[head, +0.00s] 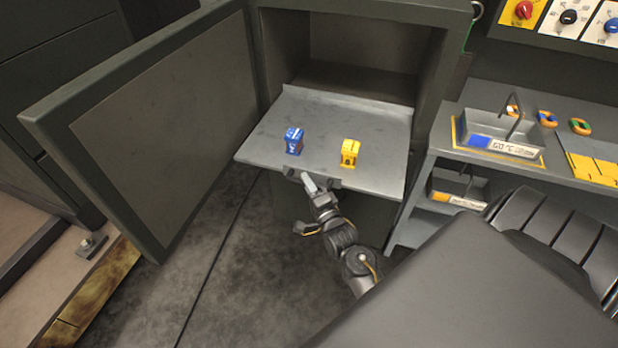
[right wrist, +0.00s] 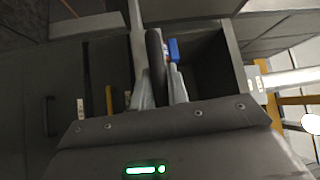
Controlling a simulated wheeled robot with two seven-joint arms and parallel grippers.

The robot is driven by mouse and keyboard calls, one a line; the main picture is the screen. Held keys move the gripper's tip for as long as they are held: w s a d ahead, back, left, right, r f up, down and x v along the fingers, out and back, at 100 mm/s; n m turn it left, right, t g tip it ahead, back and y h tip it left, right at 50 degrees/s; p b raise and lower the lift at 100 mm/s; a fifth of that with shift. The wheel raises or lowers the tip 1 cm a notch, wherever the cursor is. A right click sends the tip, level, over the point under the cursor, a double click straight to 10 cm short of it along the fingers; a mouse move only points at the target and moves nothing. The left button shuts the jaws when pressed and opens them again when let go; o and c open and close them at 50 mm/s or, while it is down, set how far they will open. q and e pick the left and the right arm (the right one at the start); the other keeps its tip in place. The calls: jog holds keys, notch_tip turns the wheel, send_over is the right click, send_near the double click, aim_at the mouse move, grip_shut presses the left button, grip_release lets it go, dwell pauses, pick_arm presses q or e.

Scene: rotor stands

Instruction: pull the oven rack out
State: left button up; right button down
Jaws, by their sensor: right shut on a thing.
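The oven (head: 458,60) stands open, its door (head: 165,125) swung out to the left. The oven rack (head: 330,118), a flat grey shelf, sticks well out of the oven's mouth. A blue block (head: 293,141) and a yellow block (head: 349,153) stand on it. My right gripper (head: 309,182) is at the rack's front edge, left of its middle, and is shut on the rack's front handle, which is partly hidden by the fingers. In the right wrist view the fingers (right wrist: 160,85) close around a dark bar. My left gripper is not in view.
To the right, a grey bench (head: 560,183) holds a metal tray (head: 500,135), several coloured rings and a yellow plate (head: 592,168). A control panel (head: 570,20) with knobs is above. The floor (head: 235,270) before the oven is open.

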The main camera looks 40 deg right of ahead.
jog(key=c, duration=1.6)
grip_release()
jog(key=shift+c, duration=0.2)
jog(key=b+v, duration=0.2)
jog(key=v, duration=0.8)
jog(key=shift+s, duration=0.4)
